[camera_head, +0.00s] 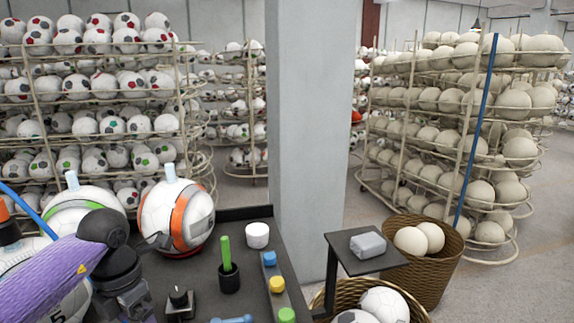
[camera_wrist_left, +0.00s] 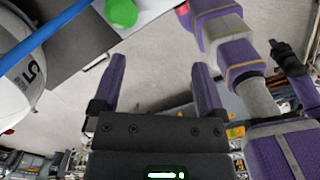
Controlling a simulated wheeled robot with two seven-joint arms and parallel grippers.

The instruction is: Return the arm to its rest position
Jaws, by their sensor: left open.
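My left arm (camera_head: 62,272) comes in from the lower left of the head view, purple with a dark joint, in front of the balls on the left. My left gripper (camera_wrist_left: 158,76) shows in the left wrist view. Its two purple fingers are spread apart, with nothing between them but pale floor behind. In the head view I cannot make out its fingertips. A ball with an orange stripe (camera_head: 187,218) stands beyond my arm on the dark bench. My right gripper is not clearly seen in either view.
The dark bench (camera_head: 247,213) holds a green-handled tool (camera_head: 226,253), a white cup (camera_head: 257,235) and coloured buttons (camera_head: 276,284). A small stand (camera_head: 345,253), wicker baskets of balls (camera_head: 425,270) and a grey pillar (camera_head: 315,120) stand to the right. Ball racks fill the back.

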